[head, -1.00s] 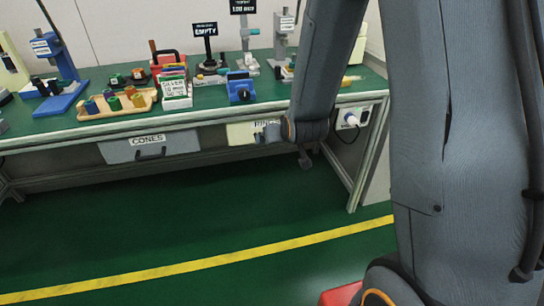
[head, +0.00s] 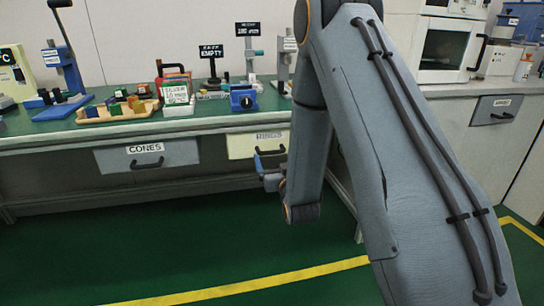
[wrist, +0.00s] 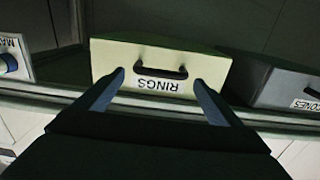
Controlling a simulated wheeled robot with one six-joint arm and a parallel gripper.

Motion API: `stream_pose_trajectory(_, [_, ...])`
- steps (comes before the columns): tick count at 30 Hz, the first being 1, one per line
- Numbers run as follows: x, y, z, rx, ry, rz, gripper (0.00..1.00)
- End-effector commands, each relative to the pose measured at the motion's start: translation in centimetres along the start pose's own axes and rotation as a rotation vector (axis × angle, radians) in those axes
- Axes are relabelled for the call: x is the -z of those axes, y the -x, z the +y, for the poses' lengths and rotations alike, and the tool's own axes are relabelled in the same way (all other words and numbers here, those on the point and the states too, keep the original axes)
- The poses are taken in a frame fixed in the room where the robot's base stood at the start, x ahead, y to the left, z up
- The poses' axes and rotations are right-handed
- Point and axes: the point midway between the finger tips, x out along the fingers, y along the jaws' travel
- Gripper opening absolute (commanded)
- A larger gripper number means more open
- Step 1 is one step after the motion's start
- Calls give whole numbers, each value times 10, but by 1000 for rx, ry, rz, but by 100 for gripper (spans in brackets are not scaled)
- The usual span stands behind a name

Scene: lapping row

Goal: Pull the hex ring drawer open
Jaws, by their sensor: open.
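The hex ring drawer (head: 240,147) is the cream drawer labelled RINGS, under the bench's front edge in the head view. Its front looks level with the grey CONES drawer beside it. In the wrist view the drawer (wrist: 108,62) appears upside down, its dark bar handle (wrist: 162,73) facing me. My gripper (head: 270,160) is in front of the drawer. In the wrist view my gripper (wrist: 159,82) is open, its blue-grey fingers on either side of the handle, not closed on it. Whether the fingertips reach around the bar is unclear.
The grey CONES drawer (head: 148,157) is left of the RINGS drawer. The bench top (head: 45,127) holds a wooden tray (head: 115,112), a card box (head: 178,101) and a blue device (head: 243,98). The green floor in front is clear.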

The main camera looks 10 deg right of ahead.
Motion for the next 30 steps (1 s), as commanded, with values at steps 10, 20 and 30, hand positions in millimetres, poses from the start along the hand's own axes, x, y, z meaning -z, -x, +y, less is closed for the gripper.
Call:
stream_pose_trajectory(10, [-1, -45, -2, 2, 0, -1, 89])
stream_pose_trajectory(20, [0, -50, -3, 4, 0, -2, 89])
stream_pose_trajectory(30, [0, -50, -2, 2, 0, -2, 42])
